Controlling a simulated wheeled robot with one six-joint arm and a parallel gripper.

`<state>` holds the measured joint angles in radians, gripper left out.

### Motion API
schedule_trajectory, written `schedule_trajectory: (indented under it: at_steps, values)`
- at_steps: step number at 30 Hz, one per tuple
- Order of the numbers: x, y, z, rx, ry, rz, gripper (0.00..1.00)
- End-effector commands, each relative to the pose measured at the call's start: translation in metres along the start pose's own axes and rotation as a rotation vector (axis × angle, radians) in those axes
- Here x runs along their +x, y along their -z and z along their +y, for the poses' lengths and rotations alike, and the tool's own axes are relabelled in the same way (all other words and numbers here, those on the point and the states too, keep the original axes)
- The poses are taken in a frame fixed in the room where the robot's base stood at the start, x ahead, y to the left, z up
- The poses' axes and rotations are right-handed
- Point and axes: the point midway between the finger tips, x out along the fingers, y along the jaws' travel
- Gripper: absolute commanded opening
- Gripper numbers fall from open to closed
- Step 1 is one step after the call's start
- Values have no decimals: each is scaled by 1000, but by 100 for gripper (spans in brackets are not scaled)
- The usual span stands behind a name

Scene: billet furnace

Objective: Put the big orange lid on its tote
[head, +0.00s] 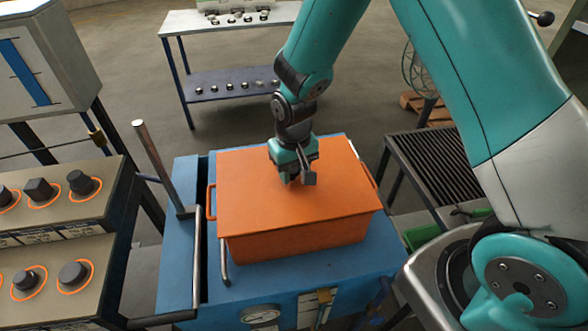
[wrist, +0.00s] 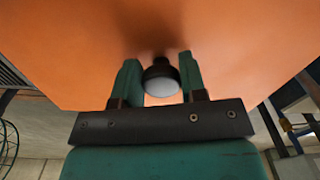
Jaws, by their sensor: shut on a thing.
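The big orange lid (head: 268,198) lies flat over the orange tote (head: 295,241) in the head view and covers its top. I cannot tell whether it is fully seated. The tote stands on a blue bench (head: 262,292). My gripper (head: 297,180) is above the lid's middle, pointing down. In the wrist view my gripper (wrist: 160,80) is shut on the dark round knob (wrist: 160,75) of the lid, one finger on each side. The lid's underside and the tote's inside are hidden.
A control console (head: 62,215) with knobs stands at the left. A lever (head: 160,165) rises beside the tote. A slatted rack (head: 440,163) stands at the right. A table (head: 225,83) with small parts is behind, with open floor between.

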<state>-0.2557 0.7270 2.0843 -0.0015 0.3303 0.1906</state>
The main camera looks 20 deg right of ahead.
Motion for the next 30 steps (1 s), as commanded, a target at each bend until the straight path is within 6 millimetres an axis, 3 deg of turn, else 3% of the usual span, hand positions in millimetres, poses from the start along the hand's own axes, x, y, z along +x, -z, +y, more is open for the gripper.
schedule_trajectory:
  at_steps: [18,19,22,23,30]
  values:
    - [4,0,0,0,0,1,9]
    - [4,0,0,0,0,1,41]
    - [4,0,0,0,0,1,64]
    - [4,0,0,0,0,1,69]
    - [4,0,0,0,0,0,69]
